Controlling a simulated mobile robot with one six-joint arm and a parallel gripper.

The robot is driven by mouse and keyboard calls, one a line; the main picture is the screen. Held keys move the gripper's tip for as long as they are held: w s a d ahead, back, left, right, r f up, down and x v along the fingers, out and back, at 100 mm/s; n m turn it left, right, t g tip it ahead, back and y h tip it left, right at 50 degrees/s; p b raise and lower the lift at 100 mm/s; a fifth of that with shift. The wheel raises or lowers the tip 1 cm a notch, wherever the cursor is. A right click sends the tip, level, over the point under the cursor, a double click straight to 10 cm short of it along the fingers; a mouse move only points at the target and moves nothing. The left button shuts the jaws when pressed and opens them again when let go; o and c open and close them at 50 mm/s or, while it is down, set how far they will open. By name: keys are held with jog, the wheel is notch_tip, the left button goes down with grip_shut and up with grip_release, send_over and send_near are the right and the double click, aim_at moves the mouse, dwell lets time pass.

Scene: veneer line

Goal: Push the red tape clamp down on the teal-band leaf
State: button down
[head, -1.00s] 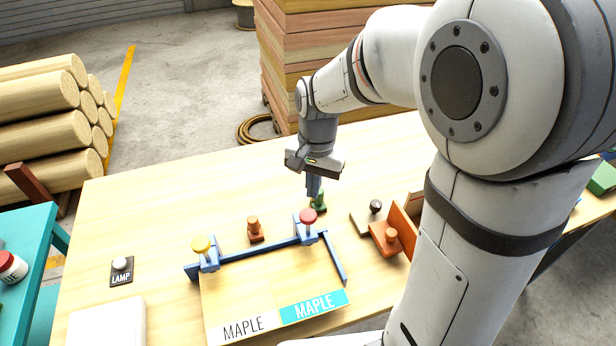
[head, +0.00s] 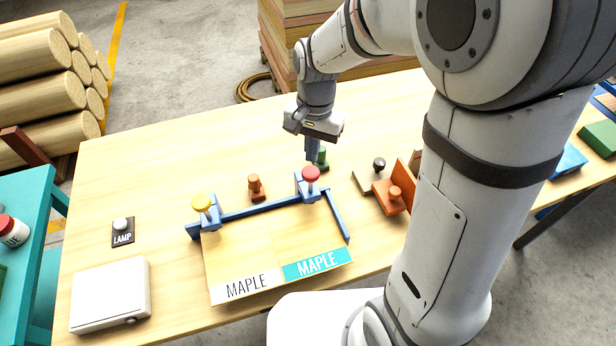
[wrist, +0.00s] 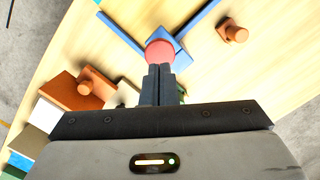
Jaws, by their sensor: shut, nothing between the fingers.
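The red tape clamp (head: 311,174) has a red round knob on a blue bracket, at the right end of the blue fence (head: 258,209). The teal-band leaf (head: 315,262) lies in front of it, its teal strip reading MAPLE. The red knob also shows in the wrist view (wrist: 159,52), just beyond my fingertips. My gripper (head: 312,157) is shut and empty, pointing down close above or behind the red knob. I cannot tell whether the fingers touch it. My gripper also shows in the wrist view (wrist: 158,72), its fingers together.
A yellow-knobbed clamp (head: 202,204) stands at the fence's left end, by a white-band MAPLE leaf (head: 247,286). An orange peg block (head: 256,188), a green peg (head: 322,160) and an orange bracket (head: 391,197) stand nearby. A lamp button (head: 122,231) and white box (head: 110,295) are left.

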aim_at(312, 170)
jog(key=shift+s+f+b, duration=0.15)
jog(key=shift+f+b, duration=0.4)
jog(key=shift+f, duration=0.45)
jog(key=shift+s+f+b, duration=0.1)
jog(key=shift+f+b, duration=0.45)
jog(key=shift+f, duration=0.4)
jog(key=shift+f, duration=0.1)
notch_tip(312, 170, down, 3)
jog(key=shift+r+b, duration=0.15)
jog(key=shift+b, duration=1)
jog(key=shift+r+p, duration=0.35)
jog(key=shift+r, duration=0.05)
jog(key=shift+w+r, duration=0.15)
jog(key=shift+w, duration=0.05)
jog(key=shift+w+d+r+p, duration=0.2)
jog(key=shift+w+d+p, duration=0.1)
jog(key=shift+w, duration=0.3)
jog(key=shift+w+d+r+p, duration=0.15)
jog(key=shift+w+d+p, duration=0.1)
jog(key=shift+w, duration=0.35)
